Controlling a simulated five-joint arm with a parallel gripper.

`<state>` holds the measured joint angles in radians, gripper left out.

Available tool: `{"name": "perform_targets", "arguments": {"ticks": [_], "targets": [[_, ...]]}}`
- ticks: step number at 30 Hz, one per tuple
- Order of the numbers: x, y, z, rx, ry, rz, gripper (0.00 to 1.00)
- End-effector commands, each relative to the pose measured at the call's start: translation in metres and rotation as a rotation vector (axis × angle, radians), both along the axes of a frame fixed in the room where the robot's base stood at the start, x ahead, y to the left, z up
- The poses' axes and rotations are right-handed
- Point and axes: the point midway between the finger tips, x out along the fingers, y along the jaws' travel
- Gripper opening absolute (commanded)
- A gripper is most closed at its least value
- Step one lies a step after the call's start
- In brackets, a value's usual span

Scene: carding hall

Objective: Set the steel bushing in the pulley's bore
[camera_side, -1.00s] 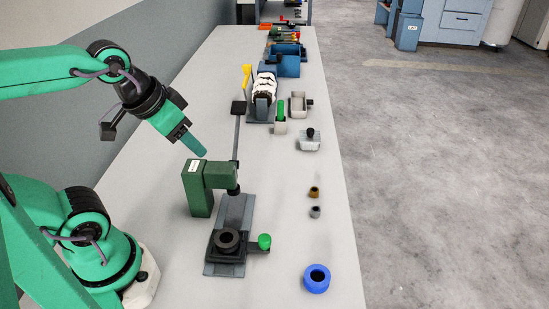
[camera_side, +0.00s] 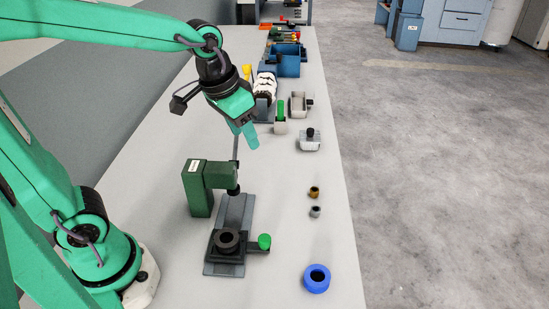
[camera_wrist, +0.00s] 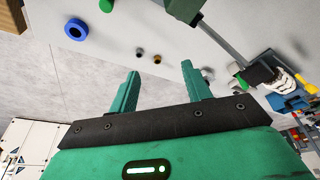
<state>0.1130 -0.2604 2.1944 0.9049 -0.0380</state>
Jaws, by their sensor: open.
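The steel bushing (camera_side: 315,212) is a small grey ring standing on the bench, nearer the side camera than a similar brass-coloured bushing (camera_side: 314,192). In the wrist view the steel bushing (camera_wrist: 140,52) shows beyond my finger tips. A dark round piece with a bore (camera_side: 228,240), seemingly the pulley, sits on the base of a green press. A blue ring with a dark bore (camera_side: 316,279) lies on the bench at front right; it also shows in the wrist view (camera_wrist: 75,29). My gripper (camera_side: 251,140) is open and empty, above the bench behind the press; its two fingers (camera_wrist: 160,68) stand apart.
The green press (camera_side: 198,187) stands mid-bench, with a green-knobbed handle (camera_side: 264,242) to the right of its base. Behind are a white block with a black knob (camera_side: 309,140), trays and a blue bin (camera_side: 286,62). Bench around the bushings is clear.

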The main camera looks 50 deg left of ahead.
Motion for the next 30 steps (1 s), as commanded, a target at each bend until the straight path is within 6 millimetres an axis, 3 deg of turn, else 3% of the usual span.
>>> {"name": "perform_targets", "arguments": {"ticks": [11, 18, 30], "targets": [[0.059, -0.033, -0.038, 0.011, 0.113, -0.047, 0.49], [0.092, -0.057, -0.073, 0.022, 0.180, -0.073, 0.49], [0.128, -0.095, -0.140, 0.046, 0.279, -0.113, 0.49]]}}
